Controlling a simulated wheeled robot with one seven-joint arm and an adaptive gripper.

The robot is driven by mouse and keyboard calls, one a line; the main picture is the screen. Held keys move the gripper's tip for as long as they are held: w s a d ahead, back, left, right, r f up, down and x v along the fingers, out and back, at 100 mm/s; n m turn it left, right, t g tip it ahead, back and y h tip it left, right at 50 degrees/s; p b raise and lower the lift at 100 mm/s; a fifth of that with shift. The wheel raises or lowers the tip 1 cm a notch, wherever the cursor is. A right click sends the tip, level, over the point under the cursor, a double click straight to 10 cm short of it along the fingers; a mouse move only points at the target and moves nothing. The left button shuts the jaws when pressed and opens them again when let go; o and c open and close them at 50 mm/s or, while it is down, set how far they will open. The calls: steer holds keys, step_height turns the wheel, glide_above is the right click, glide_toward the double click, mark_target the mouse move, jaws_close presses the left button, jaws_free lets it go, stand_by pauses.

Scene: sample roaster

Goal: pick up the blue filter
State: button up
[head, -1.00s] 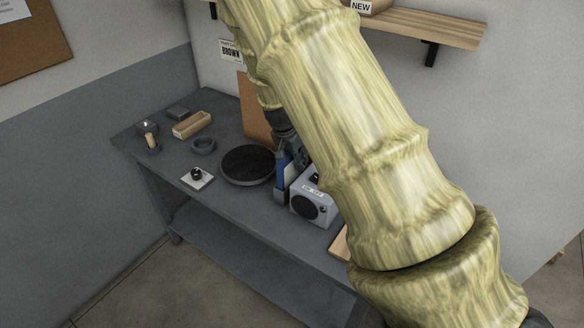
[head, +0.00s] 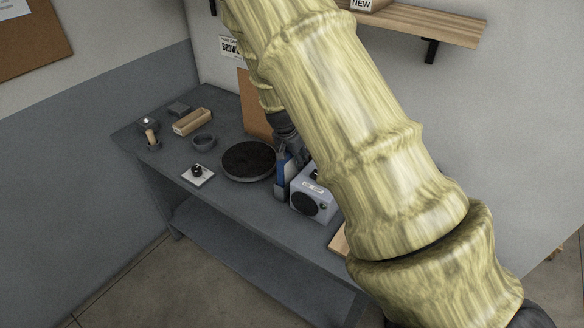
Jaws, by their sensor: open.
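A blue flat piece (head: 281,168), which looks like the blue filter, stands upright between the round black tray and the light grey box with a round dark front. My gripper (head: 290,156) is at its upper right, small and dark in this view, and partly hidden by my own arm. The jaws are open. Whether the fingers stand around the blue filter or just beside it I cannot tell.
The round black tray (head: 249,160) lies left of the filter, and the grey box (head: 314,202) stands close on its right. A white scale (head: 198,176), a dark ring (head: 203,143) and a wooden box (head: 192,122) are further left. A brown board leans behind.

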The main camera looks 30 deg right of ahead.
stand_by(0.3)
jaws_close()
